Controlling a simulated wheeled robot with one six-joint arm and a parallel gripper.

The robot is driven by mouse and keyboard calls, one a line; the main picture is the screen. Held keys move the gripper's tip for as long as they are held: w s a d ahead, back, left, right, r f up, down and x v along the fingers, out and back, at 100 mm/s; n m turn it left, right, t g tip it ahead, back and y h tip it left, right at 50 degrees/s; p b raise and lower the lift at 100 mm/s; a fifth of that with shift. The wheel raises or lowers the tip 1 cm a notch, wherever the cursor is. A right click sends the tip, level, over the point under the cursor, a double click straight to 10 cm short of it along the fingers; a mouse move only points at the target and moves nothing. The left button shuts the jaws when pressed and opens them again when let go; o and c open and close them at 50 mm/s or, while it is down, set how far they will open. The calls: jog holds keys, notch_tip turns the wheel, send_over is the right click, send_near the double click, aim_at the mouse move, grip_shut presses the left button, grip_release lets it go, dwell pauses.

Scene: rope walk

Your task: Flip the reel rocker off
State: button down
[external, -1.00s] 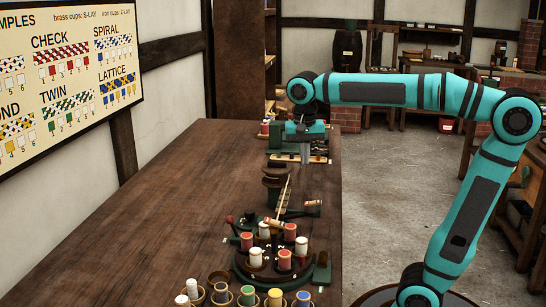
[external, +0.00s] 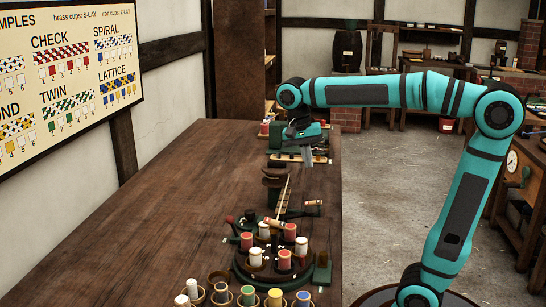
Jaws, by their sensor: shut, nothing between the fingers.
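A dark green machine (external: 276,141) stands near the far end of the long table. I cannot make out the reel rocker itself; it is too small to tell or hidden by my arm. My gripper (external: 308,160) is at this machine, tilted, with its grey fingers pointing down and slightly right. It is shut and empty. Its fingertips are close to a pale wooden strip (external: 288,157) at the machine's foot; I cannot tell whether they touch.
A round green stand (external: 262,274) with red and white spools is on the near part of the wooden table (external: 150,210). Cups (external: 275,300) with spools line the front. A slanted pale bar (external: 284,195) rises between. The table's left side is clear.

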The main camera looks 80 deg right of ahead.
aim_at(312, 202)
jog(key=x, duration=1.1)
jog(key=shift+s+f, duration=0.1)
jog(key=shift+f, duration=0.3)
jog(key=shift+s+f+t, duration=0.45)
jog(key=shift+s+t, duration=0.1)
jog(key=shift+t, duration=0.25)
jog(key=shift+f, duration=0.1)
jog(key=shift+w, duration=0.95)
